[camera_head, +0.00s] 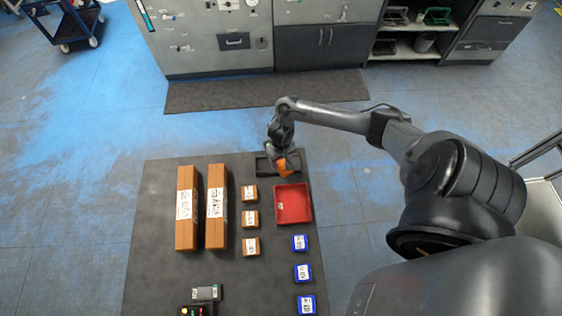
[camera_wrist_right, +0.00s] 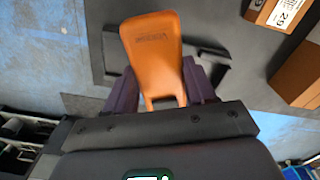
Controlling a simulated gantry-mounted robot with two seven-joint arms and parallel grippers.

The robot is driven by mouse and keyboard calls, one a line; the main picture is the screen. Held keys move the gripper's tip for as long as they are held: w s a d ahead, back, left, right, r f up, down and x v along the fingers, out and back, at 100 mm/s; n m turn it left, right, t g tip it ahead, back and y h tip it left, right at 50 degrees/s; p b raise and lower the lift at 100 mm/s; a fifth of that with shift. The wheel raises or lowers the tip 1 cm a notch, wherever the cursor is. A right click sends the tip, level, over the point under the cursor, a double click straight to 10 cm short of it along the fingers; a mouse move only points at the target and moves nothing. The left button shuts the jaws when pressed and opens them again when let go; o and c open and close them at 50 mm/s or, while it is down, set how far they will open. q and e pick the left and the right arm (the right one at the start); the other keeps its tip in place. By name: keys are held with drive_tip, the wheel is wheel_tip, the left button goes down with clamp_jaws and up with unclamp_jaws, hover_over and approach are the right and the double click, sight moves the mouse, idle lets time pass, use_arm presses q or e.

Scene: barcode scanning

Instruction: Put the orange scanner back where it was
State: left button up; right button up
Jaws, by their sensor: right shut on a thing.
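The orange scanner (camera_head: 285,169) is held by my right gripper (camera_head: 275,153) at the far right part of the dark mat. The right wrist view shows the scanner (camera_wrist_right: 152,45) between the purple-dark fingers, its wide end pointing away from the gripper. A black open tray (camera_head: 263,166) lies on the mat under and beside the gripper, partly hidden by the gripper and scanner. Part of the black tray also shows behind the scanner in the right wrist view. I cannot tell whether the scanner touches the tray. My left gripper is not in view.
A red tray (camera_head: 306,205) lies just nearer than the black one. Two long brown boxes (camera_head: 187,235) (camera_head: 217,235) and three small brown boxes (camera_head: 249,193) stand to the left. Three blue boxes (camera_head: 302,272) and a grey device (camera_head: 206,292) are nearer. Mat between them is bare.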

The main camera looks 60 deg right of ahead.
drive_tip(key=shift+f, duration=0.75)
drive_tip(key=shift+f, duration=0.2)
drive_tip(key=shift+f, duration=0.35)
drive_tip(key=o, duration=1.2)
